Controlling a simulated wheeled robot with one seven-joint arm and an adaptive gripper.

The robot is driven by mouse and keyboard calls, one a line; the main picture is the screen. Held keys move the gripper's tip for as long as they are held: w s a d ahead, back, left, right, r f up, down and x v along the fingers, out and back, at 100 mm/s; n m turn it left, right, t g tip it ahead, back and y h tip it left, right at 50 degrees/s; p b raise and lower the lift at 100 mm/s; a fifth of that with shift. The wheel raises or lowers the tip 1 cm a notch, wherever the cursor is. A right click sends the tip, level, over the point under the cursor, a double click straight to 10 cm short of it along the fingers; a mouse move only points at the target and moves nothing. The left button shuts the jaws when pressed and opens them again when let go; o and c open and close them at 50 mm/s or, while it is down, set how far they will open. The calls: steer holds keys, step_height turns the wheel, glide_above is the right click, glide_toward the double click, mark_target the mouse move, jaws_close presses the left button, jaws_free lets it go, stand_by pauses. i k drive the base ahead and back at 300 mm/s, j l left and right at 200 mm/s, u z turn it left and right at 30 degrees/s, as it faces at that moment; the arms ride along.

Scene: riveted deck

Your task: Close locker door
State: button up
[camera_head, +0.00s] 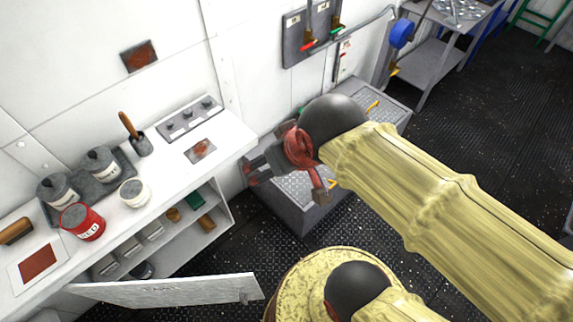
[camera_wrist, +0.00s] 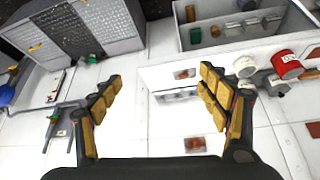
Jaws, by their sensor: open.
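The white locker (camera_head: 222,222) stands at the left in the head view, with open shelves under its countertop. Its door (camera_head: 165,291) stands open, swung out over the floor, with a small dark catch near its free right end. My gripper (camera_head: 287,184) is open and empty, to the right of the locker and above a grey chest. It is apart from the door, which lies lower and to the left. In the wrist view my spread fingers (camera_wrist: 160,88) have nothing between them. The locker's shelves (camera_wrist: 235,32) show at the upper right there; I cannot make out the door there.
The grey chest (camera_head: 300,214) with a tread-plate top stands right of the locker. On the countertop are a red can (camera_head: 83,222), a white cup (camera_head: 134,192) and a tray of grey pots (camera_head: 101,163). Dark floor (camera_head: 262,258) lies clear beside the door's free end.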

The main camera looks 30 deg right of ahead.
mark_target(242, 288)
steer(key=u, duration=1.7)
steer(key=k+l+u, duration=0.15)
steer(key=u, duration=0.2)
steer(key=k+l+u, duration=0.45)
steer(key=u, duration=0.3)
